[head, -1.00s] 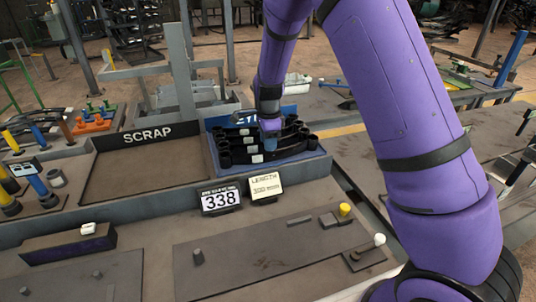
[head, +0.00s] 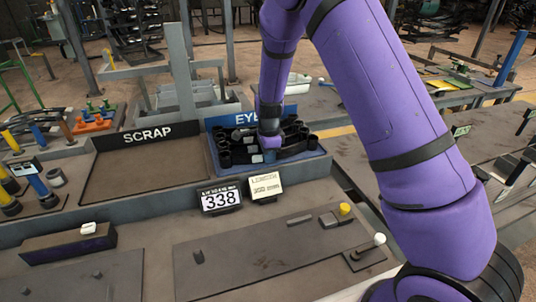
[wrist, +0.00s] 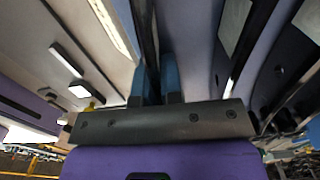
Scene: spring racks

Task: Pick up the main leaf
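Several black main leaves (head: 236,157) with rolled eyes at their ends lie in the blue tray (head: 211,155) marked "EYE". My gripper (head: 269,156) is down among these leaves, towards the tray's right side, and my arm hides part of them. In the wrist view the two blue fingers of my gripper (wrist: 156,84) stand a little apart, with a dark strip in the gap. This strip looks like a leaf, but whether the fingers press on it cannot be made out.
An empty bin marked "SCRAP" (head: 146,132) stands left of the tray. A display reading 338 (head: 220,199) and a "LENGTH" card (head: 266,187) stand in front. The bench front carries a plate (head: 262,262) with small stops and knobs.

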